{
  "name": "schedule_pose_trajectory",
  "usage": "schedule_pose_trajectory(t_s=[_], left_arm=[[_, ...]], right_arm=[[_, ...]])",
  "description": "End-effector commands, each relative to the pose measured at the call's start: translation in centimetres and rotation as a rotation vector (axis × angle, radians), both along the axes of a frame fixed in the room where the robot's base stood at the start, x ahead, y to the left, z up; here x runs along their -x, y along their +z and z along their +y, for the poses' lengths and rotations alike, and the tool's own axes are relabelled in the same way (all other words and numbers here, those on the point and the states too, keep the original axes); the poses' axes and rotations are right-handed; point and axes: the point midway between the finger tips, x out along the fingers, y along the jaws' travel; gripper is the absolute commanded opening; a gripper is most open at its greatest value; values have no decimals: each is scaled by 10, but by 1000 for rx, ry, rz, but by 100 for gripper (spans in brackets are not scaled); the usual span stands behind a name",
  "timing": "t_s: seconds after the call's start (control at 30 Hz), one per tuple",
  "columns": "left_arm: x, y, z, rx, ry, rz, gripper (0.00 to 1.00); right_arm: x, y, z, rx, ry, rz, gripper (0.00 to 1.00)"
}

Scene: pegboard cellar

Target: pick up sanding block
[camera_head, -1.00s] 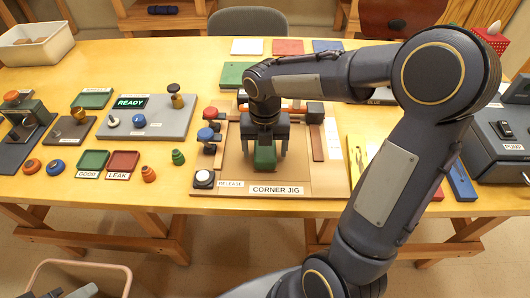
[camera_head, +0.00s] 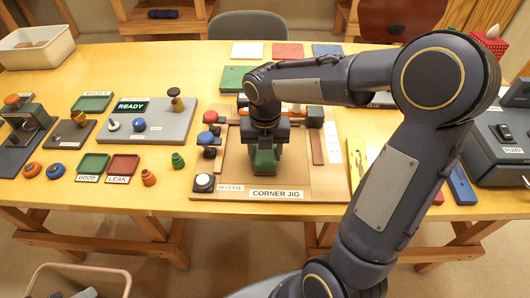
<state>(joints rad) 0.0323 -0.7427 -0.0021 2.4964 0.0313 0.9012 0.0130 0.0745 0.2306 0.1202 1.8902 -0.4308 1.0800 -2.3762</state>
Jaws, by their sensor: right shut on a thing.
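The sanding block is most likely the green block (camera_head: 264,168) on the corner jig board (camera_head: 325,183), in the middle of the bench. Its upper part is hidden by my gripper. My right gripper (camera_head: 264,155) points straight down over the jig and is shut on the green block. I cannot tell whether the block is touching the board or slightly above it. My left gripper is not in the picture.
A white round button (camera_head: 204,182) marked RELEASE sits at the jig's front left. Red and blue knobs (camera_head: 208,127) stand along its left side. A grey READY panel (camera_head: 150,122) is further left. A dark PUMP box (camera_head: 500,145) stands at the right.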

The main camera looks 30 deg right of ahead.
Motion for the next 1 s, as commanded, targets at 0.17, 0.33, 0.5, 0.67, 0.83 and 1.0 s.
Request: schedule_pose_trajectory(t_s=[0.17, 0.33, 0.5, 0.67, 0.83, 1.0], left_arm=[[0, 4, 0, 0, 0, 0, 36], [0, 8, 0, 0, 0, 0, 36], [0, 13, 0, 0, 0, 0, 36], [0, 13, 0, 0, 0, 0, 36], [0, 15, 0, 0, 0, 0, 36], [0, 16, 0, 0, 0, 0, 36]], right_arm=[[-1, 22, 0, 0, -1, -6, 26], [-8, 53, 20, -1, 6, -6, 26], [-20, 93, 53, -2, 8, -6, 26], [-33, 107, 91, -1, 7, -2, 26], [-43, 120, 118, -1, 5, -2, 26], [-48, 126, 130, -1, 2, -2, 26]])
